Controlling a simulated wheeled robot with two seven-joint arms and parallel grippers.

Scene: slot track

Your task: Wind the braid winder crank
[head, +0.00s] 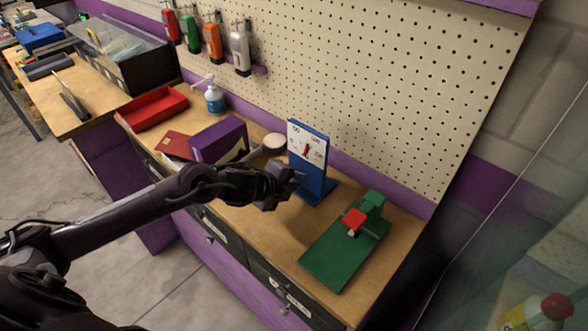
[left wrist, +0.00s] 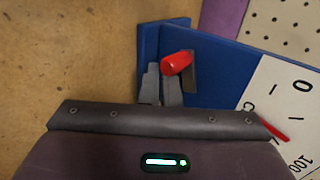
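A blue stand (head: 322,185) with a white dial face (head: 306,143) and a red pointer stands upright on the bench; I take it to be the braid winder. In the left wrist view a red cylindrical knob (left wrist: 177,62) shows in front of the blue stand (left wrist: 225,72), close to the grey fingers of my left gripper (left wrist: 170,80). In the head view my left gripper (head: 288,182) is at the lower left of the stand and hides the knob. I cannot tell whether the fingers grip the knob. My right gripper is out of view.
Right of the stand is a green board (head: 335,255) with a red block (head: 354,218). Left are a purple box (head: 217,139), a red tray (head: 152,107), a pump bottle (head: 214,98) and a round lidded item (head: 274,143). A pegboard (head: 380,80) rises behind.

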